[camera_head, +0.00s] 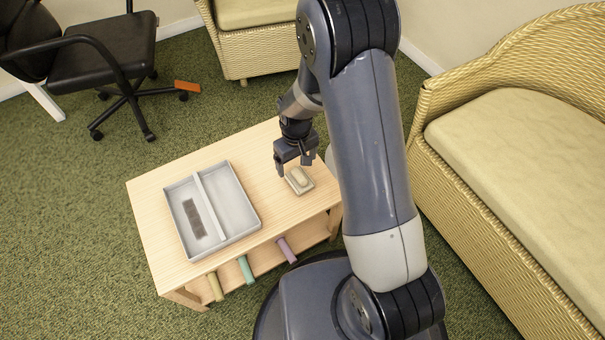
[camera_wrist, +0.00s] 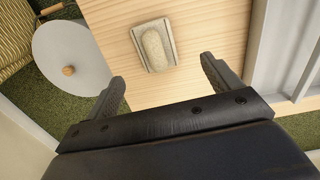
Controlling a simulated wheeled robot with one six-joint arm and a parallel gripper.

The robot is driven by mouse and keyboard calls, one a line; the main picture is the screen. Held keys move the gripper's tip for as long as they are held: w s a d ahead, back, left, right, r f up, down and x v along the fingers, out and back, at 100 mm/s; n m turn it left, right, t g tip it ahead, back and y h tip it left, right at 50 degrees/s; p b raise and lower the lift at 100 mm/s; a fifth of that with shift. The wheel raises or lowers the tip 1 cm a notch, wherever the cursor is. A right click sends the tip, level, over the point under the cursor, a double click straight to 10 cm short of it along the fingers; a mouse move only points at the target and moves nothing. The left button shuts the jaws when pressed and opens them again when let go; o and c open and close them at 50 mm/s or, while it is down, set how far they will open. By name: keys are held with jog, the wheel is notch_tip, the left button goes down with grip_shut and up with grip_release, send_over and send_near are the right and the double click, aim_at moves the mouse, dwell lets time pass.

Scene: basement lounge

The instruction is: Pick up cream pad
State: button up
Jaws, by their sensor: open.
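The cream pad (camera_head: 299,177) is a small rounded cream piece in the head view. It lies on a flat grey-beige base (camera_head: 305,188) on the wooden table (camera_head: 272,150), near its right end. In the wrist view the pad (camera_wrist: 154,49) rests on its rectangular base (camera_wrist: 137,36), ahead of the fingertips. My gripper (camera_head: 293,165) is open and empty, above the table just behind and left of the pad in the head view. In the wrist view its two fingers (camera_wrist: 162,77) stand wide apart, with the pad beyond and between them.
A grey two-compartment tray (camera_head: 250,216) stands on the table's left half, with a dark brown strip (camera_head: 193,219) in its left compartment. A wicker sofa (camera_head: 470,190) stands right; an office chair (camera_head: 105,60) stands back left.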

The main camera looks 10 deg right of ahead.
aim_at(299, 174)
notch_tip(299, 174, down, 4)
jog(key=shift+r+b, duration=0.1)
jog(key=shift+b, duration=0.3)
jog(key=shift+w+d+f+b, duration=0.15)
jog(key=shift+f+b, duration=0.35)
jog(key=shift+f, duration=0.9)
jog(key=shift+d+f+b, duration=0.15)
jog(key=shift+f+b, duration=0.3)
jog(key=shift+f, duration=0.95)
jog(key=c, duration=1.1)
